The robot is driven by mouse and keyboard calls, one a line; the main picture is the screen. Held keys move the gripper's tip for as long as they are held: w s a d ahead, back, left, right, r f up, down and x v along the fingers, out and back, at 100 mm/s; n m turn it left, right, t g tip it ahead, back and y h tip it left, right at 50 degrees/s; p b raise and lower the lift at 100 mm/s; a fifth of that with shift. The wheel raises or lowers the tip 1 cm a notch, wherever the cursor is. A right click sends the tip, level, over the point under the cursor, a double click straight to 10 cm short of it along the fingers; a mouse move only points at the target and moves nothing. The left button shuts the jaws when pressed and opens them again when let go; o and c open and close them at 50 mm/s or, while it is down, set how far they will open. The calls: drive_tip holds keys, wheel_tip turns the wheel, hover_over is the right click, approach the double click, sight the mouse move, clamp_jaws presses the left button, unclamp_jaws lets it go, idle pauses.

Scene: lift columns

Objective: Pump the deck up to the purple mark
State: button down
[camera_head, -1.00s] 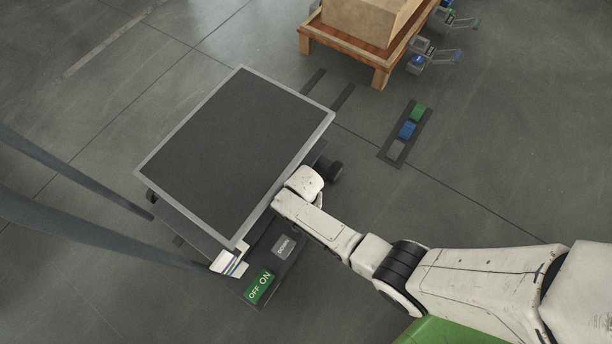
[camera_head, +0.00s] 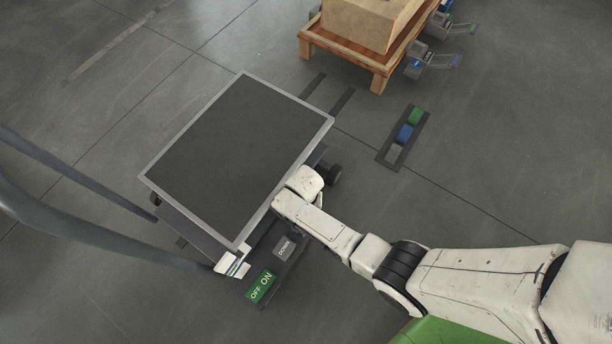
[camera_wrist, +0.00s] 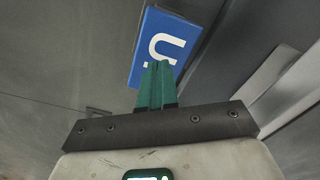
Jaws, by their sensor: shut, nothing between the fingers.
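The deck (camera_head: 240,155) is a dark flat plate with a pale rim, on a wheeled lift. In the wrist view my gripper (camera_wrist: 157,66) has its green fingers together and empty, at the lower edge of a blue pedal (camera_wrist: 165,38) with a white "U" on it. I cannot tell whether they touch. In the head view my arm hides the fingers and that pedal. A grey DOWN pedal (camera_head: 285,248) and a green ON/OFF pedal (camera_head: 261,286) lie beside the deck. A striped card (camera_head: 232,264) stands at its near corner; I cannot make out a purple mark.
A floor strip (camera_head: 391,161) with green, blue and grey blocks lies right of the lift. A wooden platform (camera_head: 376,82) with a box (camera_head: 362,22) stands at the back, with more pedals (camera_head: 420,62) beside it. Dark curved bars rise at left. Floor between is clear.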

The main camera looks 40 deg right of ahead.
drive_tip(key=shift+f, duration=0.15)
drive_tip(key=shift+f+b, duration=2.85)
drive_tip(key=shift+f, duration=0.2)
wheel_tip(320, 180, up, 6)
drive_tip(key=p, duration=0.6)
drive_tip(key=shift+r, duration=0.25)
drive_tip(key=shift+f, duration=0.1)
drive_tip(key=shift+p, duration=0.35)
idle(0.7)
